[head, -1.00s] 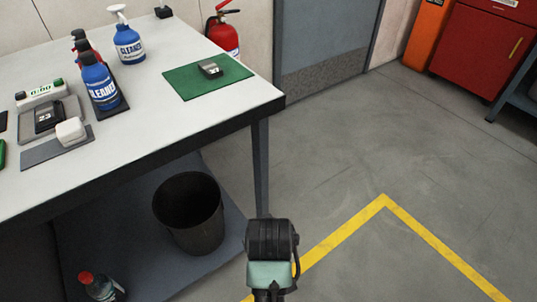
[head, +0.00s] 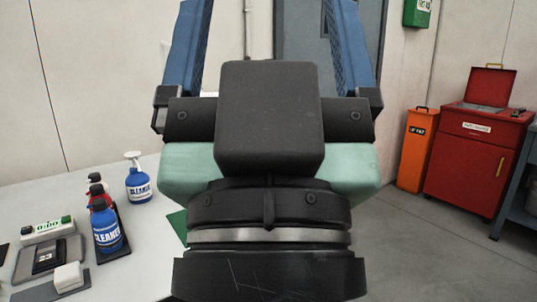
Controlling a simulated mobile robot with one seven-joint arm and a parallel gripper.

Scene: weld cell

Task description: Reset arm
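My gripper (head: 265,38) fills the middle of the head view, raised close in front of the camera. Its two blue fingers stand far apart and point up, with nothing between them but the wall and door behind. The gripper is open and empty. It hides most of the right part of the table and nearly all of the green mat (head: 178,224), of which only a sliver shows.
The white table (head: 135,262) holds blue cleaner bottles (head: 108,232), a red bottle (head: 101,194), a display device (head: 46,232) and a white block (head: 68,277). An orange bin (head: 416,150) and red cabinet (head: 470,155) stand right. Floor (head: 430,250) at right is clear.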

